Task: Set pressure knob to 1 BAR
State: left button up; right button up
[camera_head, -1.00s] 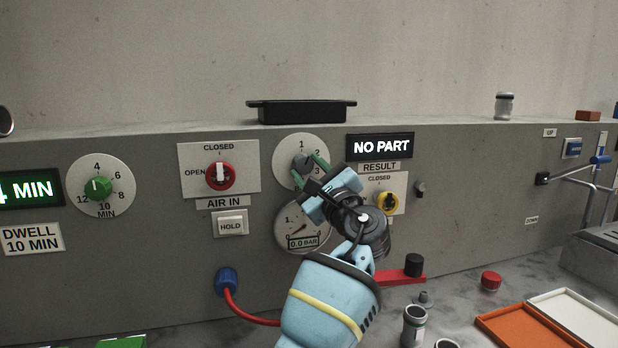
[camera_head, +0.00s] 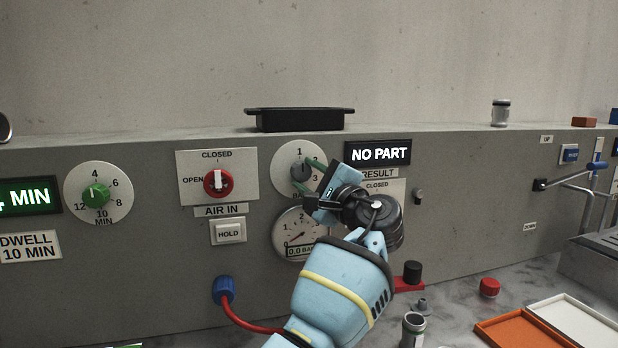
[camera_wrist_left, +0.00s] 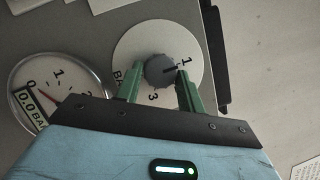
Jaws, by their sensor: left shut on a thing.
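The grey pressure knob (camera_head: 300,172) sits on a round white dial marked 1, 2, 3 and BAR. In the left wrist view the knob (camera_wrist_left: 158,70) has a dark mark that points at or close to the 1. My left gripper (camera_head: 310,177) has its green fingers shut on the knob from either side; they also show in the left wrist view (camera_wrist_left: 159,88). The pressure gauge (camera_head: 292,232) below reads 0.0 BAR, its needle near 0. My wrist covers part of the gauge. My right gripper is not in view.
Left of the dial are a red valve handle (camera_head: 217,183), the HOLD button (camera_head: 229,231) and a green timer knob (camera_head: 96,194). The NO PART display (camera_head: 378,152) is to the right. A black tray (camera_head: 299,119) stands on the ledge above.

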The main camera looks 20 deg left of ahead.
pick_arm(q)
jog(key=o, duration=1)
jog(key=shift+c, duration=0.2)
jog(key=p+v, duration=0.2)
jog(key=v, duration=0.5)
jog(key=shift+s+d, duration=0.25)
jog(key=shift+d, duration=0.05)
jog(key=shift+f, duration=0.1)
